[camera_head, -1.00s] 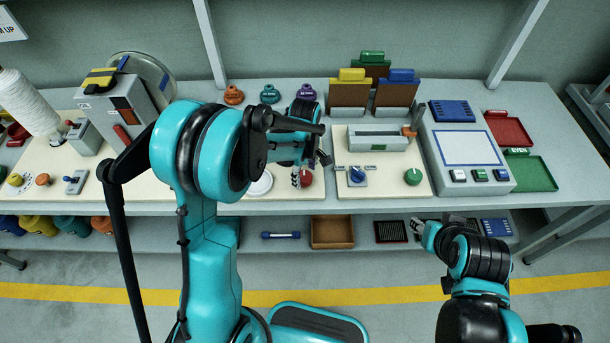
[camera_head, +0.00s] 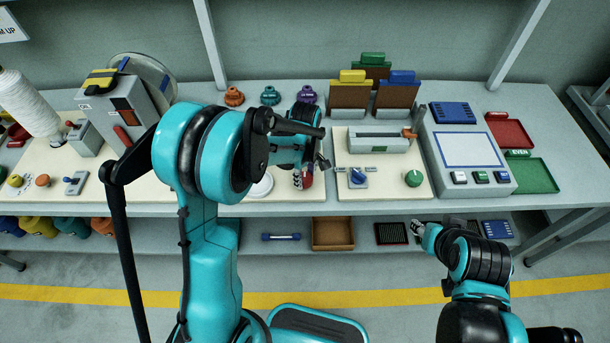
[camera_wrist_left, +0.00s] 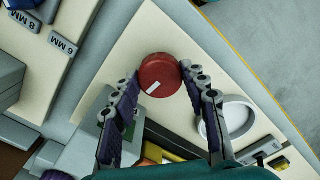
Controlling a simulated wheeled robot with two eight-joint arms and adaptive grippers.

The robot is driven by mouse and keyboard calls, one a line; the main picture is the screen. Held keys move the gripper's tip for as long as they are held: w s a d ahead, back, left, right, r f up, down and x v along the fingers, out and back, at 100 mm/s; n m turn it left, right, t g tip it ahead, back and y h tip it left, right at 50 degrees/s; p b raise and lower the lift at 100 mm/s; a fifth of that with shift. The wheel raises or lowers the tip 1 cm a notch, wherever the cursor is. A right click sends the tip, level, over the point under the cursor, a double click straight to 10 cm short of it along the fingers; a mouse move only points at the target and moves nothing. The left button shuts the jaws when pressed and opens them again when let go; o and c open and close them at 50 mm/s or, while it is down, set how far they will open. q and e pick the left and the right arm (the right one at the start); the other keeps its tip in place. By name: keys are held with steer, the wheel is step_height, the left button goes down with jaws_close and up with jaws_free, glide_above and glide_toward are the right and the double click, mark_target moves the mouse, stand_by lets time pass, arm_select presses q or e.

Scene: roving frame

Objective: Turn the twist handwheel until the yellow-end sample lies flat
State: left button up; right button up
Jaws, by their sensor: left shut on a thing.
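A red round knob with a white mark, which looks like the twist handwheel (camera_wrist_left: 162,72), sits on the cream board in the left wrist view. In the head view it shows as a small red patch (camera_head: 308,180), partly covered by my fingers. My left gripper (camera_head: 303,176) is shut on it, with one fingertip at each side in the left wrist view (camera_wrist_left: 160,79). My right gripper (camera_head: 418,228) is low at the bench front, away from the knob; its jaw opening is too small to tell.
A white ring-shaped dish (camera_wrist_left: 235,117) lies beside the knob. To the right stand a blue-handled switch (camera_head: 357,178), a green knob (camera_head: 413,179) and a grey console (camera_head: 470,150). Card holders (camera_head: 348,95) stand behind. A lower shelf holds a brown tray (camera_head: 333,233).

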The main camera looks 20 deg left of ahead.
mark_target(304, 178)
arm_select(q)
steer(key=m, duration=0.3)
steer(key=shift+m+b, duration=0.4)
steer(key=m, duration=0.4)
steer(key=shift+m+b, duration=0.3)
steer(key=shift+b, duration=0.05)
steer(key=m, duration=0.4)
steer(key=shift+a+m, duration=0.1)
steer(key=shift+m, duration=0.2)
steer(key=shift+m+b, duration=0.45)
steer(key=shift+m, duration=1.45)
steer(key=o, duration=1.2)
steer(key=shift+c, duration=0.2)
step_height(304, 178, up, 12)
